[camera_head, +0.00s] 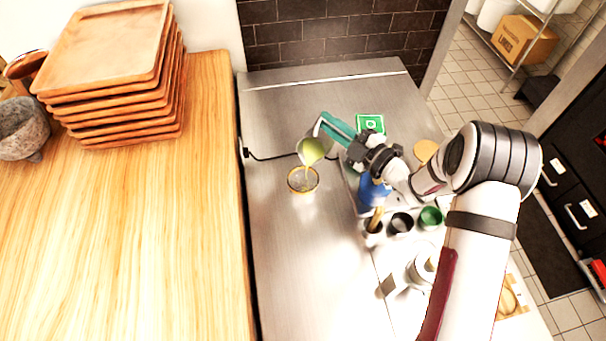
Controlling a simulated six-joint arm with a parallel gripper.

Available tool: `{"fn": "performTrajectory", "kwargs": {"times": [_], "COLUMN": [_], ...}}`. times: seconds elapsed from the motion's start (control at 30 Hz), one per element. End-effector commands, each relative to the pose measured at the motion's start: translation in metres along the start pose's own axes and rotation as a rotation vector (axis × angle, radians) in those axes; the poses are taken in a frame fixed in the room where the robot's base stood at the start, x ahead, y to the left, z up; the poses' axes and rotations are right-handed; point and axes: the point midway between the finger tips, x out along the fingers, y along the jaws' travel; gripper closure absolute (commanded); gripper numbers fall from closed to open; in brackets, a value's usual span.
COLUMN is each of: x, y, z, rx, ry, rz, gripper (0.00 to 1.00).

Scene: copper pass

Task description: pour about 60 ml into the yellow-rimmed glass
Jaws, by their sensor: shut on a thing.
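The yellow-rimmed glass (303,180) stands upright on the steel counter. A small pouring vessel with green liquid (312,151) is tilted above it, its lip down and to the left. A thin stream seems to run from the lip toward the glass. My gripper (328,127), with teal fingers, is shut on this vessel from its upper right. The level inside the glass is too small to read. The vessel's far side and handle are partly hidden by my fingers.
A blue item (373,192), a dark cup (401,223) and a green cup (431,217) stand right of the glass, under my arm. A green-and-white card (371,124) lies behind. Stacked wooden trays (110,75) stand on the left wooden top. The steel counter (300,270) before the glass is clear.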

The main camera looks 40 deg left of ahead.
Motion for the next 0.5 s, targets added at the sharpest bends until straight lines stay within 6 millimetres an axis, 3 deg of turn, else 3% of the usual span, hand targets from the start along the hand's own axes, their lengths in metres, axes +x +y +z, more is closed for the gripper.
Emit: {"fn": "performTrajectory", "kwargs": {"times": [0.5], "x": [-0.0021], "y": [-0.0002], "z": [-0.0056], "rx": [-0.034], "ry": [0.008], "rz": [0.015], "gripper": [1.0]}}
